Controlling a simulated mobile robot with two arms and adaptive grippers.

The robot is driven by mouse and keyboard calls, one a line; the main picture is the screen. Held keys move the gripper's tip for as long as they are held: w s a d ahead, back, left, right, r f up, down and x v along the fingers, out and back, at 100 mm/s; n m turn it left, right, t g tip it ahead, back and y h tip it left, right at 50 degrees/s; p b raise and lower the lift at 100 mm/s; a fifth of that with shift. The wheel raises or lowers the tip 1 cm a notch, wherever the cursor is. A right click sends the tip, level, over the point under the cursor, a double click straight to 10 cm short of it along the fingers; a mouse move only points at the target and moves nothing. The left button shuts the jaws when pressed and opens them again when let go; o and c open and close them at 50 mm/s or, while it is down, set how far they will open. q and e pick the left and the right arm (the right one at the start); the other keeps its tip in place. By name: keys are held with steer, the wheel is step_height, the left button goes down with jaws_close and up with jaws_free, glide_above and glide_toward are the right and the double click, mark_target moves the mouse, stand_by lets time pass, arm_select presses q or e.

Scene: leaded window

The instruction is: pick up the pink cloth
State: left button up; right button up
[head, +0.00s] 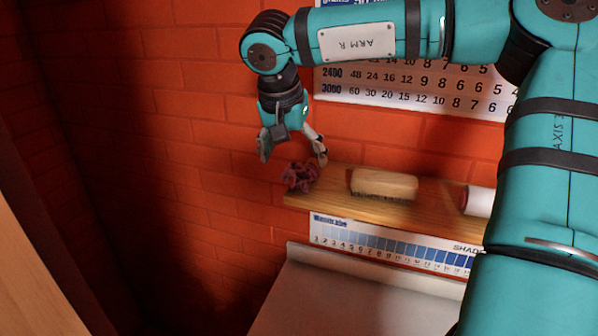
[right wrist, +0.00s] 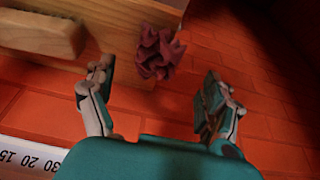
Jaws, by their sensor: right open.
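The pink cloth (head: 300,176) is a crumpled, dark pink bundle at the left end of a wooden shelf (head: 335,196) on the brick wall. It also shows in the right wrist view (right wrist: 158,52), beyond the fingertips and between them. My right gripper (head: 293,154) is open just above the cloth, its fingers spread to either side. In the right wrist view my right gripper (right wrist: 160,85) has nothing between its fingers. Whether a finger touches the cloth, I cannot tell. My left gripper is not in view.
A wooden brush (head: 383,185) lies on the shelf right of the cloth, with a white roll (head: 478,201) farther right. A number chart (head: 420,88) hangs above. A shade strip (head: 390,240) is below the shelf, over a pale panel (head: 350,300). Bare wall is at left.

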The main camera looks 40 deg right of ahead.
mark_target(300, 169)
steer(key=shift+s+d+f, duration=0.1)
steer(key=shift+f, duration=0.15)
steer(key=p+x, duration=0.2)
steer(key=x, duration=0.2)
steer(key=shift+s+d+f, duration=0.1)
steer(key=shift+d+f, duration=0.1)
steer(key=shift+f, duration=0.15)
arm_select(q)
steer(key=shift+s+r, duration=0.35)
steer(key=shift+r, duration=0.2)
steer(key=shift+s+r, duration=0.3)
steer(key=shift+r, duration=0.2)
arm_select(e)
steer(key=shift+a, duration=0.1)
steer(key=shift+c, duration=1.2)
steer(key=c, duration=0.4)
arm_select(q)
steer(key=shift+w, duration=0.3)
arm_select(e)
steer(key=shift+c, duration=1)
